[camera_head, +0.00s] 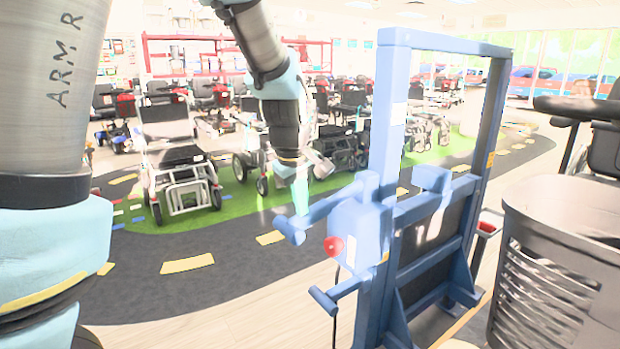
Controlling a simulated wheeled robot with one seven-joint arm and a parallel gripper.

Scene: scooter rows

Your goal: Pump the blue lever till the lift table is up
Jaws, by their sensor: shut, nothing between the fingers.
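The blue lift (388,130) stands right of centre, with a tall upright frame and a boxy pump housing (358,232). A thick blue lever (325,206) sticks out from the housing to the left and ends in a crossbar grip (288,230). A second, lower blue bar with a crossbar end (324,300) sticks out below it. My gripper (301,207) reaches down from above at the upper lever's grip end. It is shut with nothing between its fingers. I cannot tell whether it touches the lever. The lift table's height is not clear from here.
A red knob (334,245) sits on the housing. Scooters and wheelchairs (175,150) line the green strip behind. The dark track and pale floor left of the lift are clear.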

